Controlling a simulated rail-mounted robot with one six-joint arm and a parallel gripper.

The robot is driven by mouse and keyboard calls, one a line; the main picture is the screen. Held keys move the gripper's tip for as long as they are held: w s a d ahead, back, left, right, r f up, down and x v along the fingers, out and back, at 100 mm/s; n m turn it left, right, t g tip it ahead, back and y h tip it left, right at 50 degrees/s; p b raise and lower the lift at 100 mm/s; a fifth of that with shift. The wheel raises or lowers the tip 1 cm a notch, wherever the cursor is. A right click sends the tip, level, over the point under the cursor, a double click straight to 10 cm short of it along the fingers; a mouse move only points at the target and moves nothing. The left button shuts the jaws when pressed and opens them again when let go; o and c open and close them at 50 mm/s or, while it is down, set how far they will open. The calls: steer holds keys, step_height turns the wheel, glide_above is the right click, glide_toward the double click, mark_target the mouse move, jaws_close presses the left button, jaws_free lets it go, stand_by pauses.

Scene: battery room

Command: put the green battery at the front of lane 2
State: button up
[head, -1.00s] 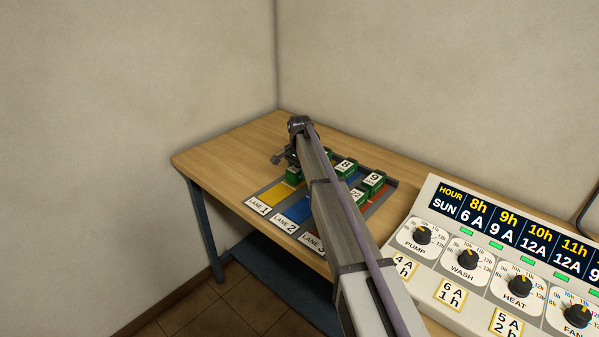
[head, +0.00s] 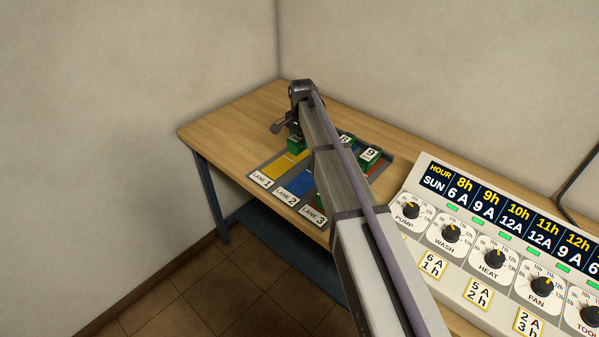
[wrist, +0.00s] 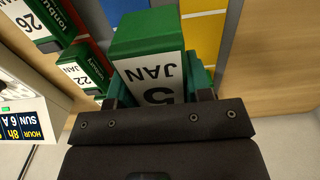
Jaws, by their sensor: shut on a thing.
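My gripper (wrist: 160,95) is shut on a green battery (wrist: 145,35) with a white label reading 5 JAN, upside down in the wrist view. In the head view my gripper (head: 284,127) is over the back of lane 1, with a green battery (head: 295,144) beside it. I cannot tell how high the battery is held. Lane 2 is the blue strip (head: 298,184) with the sign LANE 2 (head: 287,197). Its visible front part is bare. My arm hides part of the lanes farther back.
Yellow lane 1 (head: 282,166) is bare at its front. Batteries labelled 26 (wrist: 40,18) and 22 (wrist: 84,70) show in the wrist view. A panel with dials (head: 490,258) stands at right.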

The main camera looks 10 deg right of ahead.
glide_above(303, 183)
steer(key=shift+s, duration=0.1)
step_height(303, 183, down, 10)
steer(key=b, duration=1)
steer(key=shift+f, duration=0.2)
jaws_close()
steer(key=o, duration=1.3)
jaws_free()
steer(key=shift+r, duration=0.1)
step_height(303, 183, up, 13)
steer(key=p, duration=1.2)
steer(key=s+n, duration=1)
steer(key=s, duration=1.5)
steer(key=shift+s+f+n, duration=0.3)
steer(key=shift+f+n, duration=0.05)
steer(key=shift+n, duration=0.05)
steer(key=shift+d, duration=0.15)
